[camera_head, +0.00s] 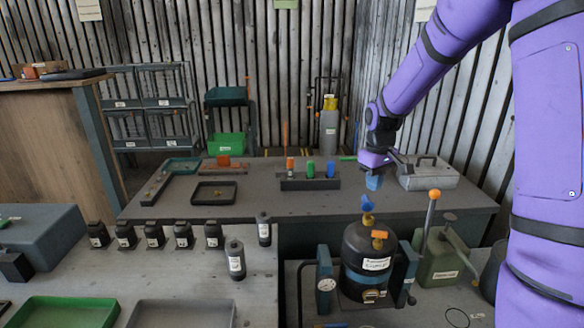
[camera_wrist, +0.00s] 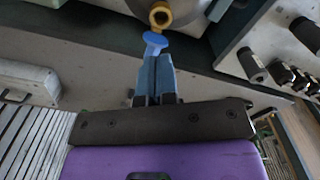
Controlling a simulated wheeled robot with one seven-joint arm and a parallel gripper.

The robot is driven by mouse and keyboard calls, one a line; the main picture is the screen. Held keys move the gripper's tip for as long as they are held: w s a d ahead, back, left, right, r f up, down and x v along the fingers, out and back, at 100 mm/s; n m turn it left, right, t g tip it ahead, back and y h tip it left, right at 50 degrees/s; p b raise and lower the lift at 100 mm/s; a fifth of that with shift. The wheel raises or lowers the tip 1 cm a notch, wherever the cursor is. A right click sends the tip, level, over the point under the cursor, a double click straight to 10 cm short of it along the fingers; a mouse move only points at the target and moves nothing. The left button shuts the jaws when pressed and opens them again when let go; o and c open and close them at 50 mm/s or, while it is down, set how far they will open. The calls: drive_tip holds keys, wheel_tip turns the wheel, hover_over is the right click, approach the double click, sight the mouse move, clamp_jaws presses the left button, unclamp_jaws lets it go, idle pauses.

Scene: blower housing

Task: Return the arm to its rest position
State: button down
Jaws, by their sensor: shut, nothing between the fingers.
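My purple arm reaches in from the right in the head view and bends down over the back edge of the workbench area. My gripper (camera_head: 373,184) points downward with its blue fingers together and nothing between them. It hangs just above a blue winged knob (camera_head: 367,203) on top of a black canister (camera_head: 368,255). In the wrist view the closed blue fingers of my gripper (camera_wrist: 155,60) point at the blue knob (camera_wrist: 155,40), which lies just beyond the fingertips. Whether the tips touch it is hard to tell there; in the head view a small gap shows.
An orange-topped lever (camera_head: 433,195) and a green container (camera_head: 441,265) stand right of the canister. A grey toolbox (camera_head: 428,175) sits on the rear bench beside my gripper. A rack with coloured pieces (camera_head: 310,183) is to the left. The space above the rear bench's left half is clear.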

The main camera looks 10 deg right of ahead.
drive_tip(key=s+a+r+m+t, duration=0.1)
drive_tip(key=s+a+r+t, duration=0.15)
drive_tip(key=s+r, duration=0.7)
drive_tip(key=s+a+r+m+t, duration=0.15)
drive_tip(key=s+a+r, duration=0.25)
drive_tip(key=s+r, duration=0.55)
drive_tip(key=s+a+m+t, duration=0.1)
drive_tip(key=s, duration=0.9)
drive_tip(key=shift+s+a+f, duration=0.15)
drive_tip(key=shift+s+f, duration=0.2)
drive_tip(key=shift+f, duration=0.05)
drive_tip(key=shift+w, duration=0.1)
